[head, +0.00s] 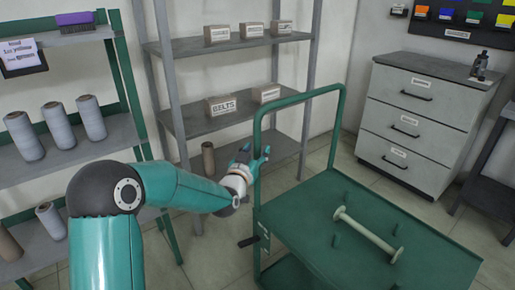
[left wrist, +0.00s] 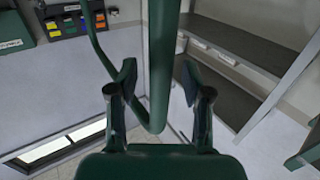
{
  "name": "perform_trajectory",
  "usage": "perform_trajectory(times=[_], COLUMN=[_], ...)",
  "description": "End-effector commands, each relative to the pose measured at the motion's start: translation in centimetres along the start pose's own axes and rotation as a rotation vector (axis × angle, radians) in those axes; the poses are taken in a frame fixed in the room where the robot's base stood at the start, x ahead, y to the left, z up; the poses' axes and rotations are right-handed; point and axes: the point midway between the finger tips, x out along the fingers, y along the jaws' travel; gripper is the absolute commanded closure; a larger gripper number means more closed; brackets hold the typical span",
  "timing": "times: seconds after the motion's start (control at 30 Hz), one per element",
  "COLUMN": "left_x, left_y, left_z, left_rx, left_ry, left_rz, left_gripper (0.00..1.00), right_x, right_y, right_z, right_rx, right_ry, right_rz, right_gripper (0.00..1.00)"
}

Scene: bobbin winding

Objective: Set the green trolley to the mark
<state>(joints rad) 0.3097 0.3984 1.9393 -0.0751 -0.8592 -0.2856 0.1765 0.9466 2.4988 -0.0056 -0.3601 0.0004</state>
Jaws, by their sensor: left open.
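The green trolley (head: 365,222) stands at the lower right in the head view, with a tall looped handle frame (head: 300,96) at its left end. A pale bobbin (head: 367,235) lies across its top between short green pegs. My left gripper (head: 258,160) is beside the near upright of the handle. In the left wrist view, a green handle tube (left wrist: 160,75) passes between the open fingers of my left gripper (left wrist: 160,90), with a gap on both sides. My right gripper is not in view. I cannot make out the mark on the floor.
A grey shelf with boxes (head: 222,106) stands behind the trolley. A green-framed rack with spools (head: 90,118) is at the left. A grey drawer cabinet (head: 418,118) is at the right, beyond the trolley. Tiled floor (head: 330,148) shows between the trolley and the cabinet.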

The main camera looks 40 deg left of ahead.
Motion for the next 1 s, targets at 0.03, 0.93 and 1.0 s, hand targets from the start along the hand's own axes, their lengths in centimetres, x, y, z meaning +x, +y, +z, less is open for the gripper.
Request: perform_trajectory(times=[0.03, 0.93, 1.0], left_x=[0.53, 1.36, 1.36], left_y=[0.03, 0.02, 0.02], left_z=[-0.03, 0.0, 0.0], left_rx=[0.0, 0.0, 0.0], left_ry=[0.001, 0.0, 0.0], left_rz=[0.0, 0.0, 0.001], left_gripper=[0.51, 1.0, 1.0], right_x=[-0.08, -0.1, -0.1], right_y=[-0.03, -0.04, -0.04], right_z=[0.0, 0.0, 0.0], right_rx=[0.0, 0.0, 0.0], right_ry=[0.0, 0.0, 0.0], right_rz=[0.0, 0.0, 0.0], right_gripper=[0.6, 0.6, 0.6])
